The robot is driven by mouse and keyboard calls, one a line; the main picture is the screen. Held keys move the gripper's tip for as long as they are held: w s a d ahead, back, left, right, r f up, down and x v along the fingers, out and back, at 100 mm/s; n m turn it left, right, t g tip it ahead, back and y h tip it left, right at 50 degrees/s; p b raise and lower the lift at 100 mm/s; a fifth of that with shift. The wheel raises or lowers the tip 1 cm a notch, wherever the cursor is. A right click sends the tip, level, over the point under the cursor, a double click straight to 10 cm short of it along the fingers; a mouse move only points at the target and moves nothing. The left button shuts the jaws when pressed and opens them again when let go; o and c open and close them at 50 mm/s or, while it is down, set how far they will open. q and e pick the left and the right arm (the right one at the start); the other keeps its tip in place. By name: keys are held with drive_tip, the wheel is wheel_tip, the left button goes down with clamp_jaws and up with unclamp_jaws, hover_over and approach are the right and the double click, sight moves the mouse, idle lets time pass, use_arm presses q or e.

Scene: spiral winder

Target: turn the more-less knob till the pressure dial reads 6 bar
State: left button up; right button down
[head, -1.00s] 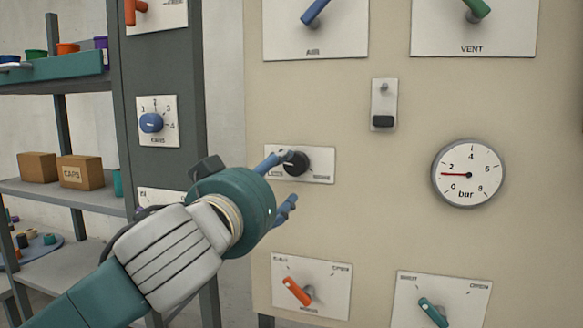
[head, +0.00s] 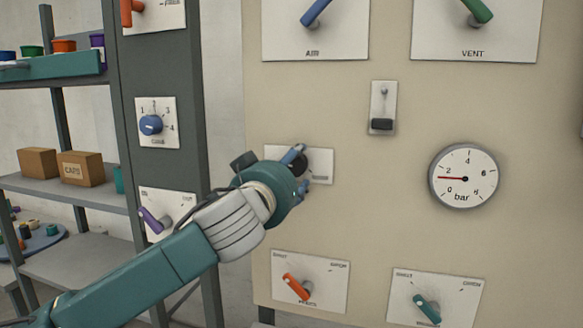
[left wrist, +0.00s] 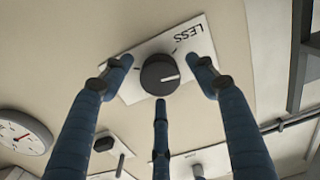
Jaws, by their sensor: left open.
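The more-less knob is black and round on a white plate (head: 320,165). In the left wrist view the knob (left wrist: 160,75) sits between the spread blue fingers, with "LESS" printed on its plate. My left gripper (head: 301,168) is open in front of the knob and hides most of it in the head view. The fingers are around the knob, and I see no clear contact. The pressure dial (head: 464,177) is to the right, its red needle a little below the 2 mark. It also shows in the left wrist view (left wrist: 22,132). My right gripper is not in view.
A black switch (head: 382,124) is up and right of the knob. An orange knob (head: 296,287) and a teal knob (head: 427,308) are below. A blue selector (head: 151,124) and a purple lever (head: 153,219) are on the grey post at left. The panel around the dial is clear.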

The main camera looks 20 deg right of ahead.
use_arm(q)
drive_tip(key=c, duration=1.1)
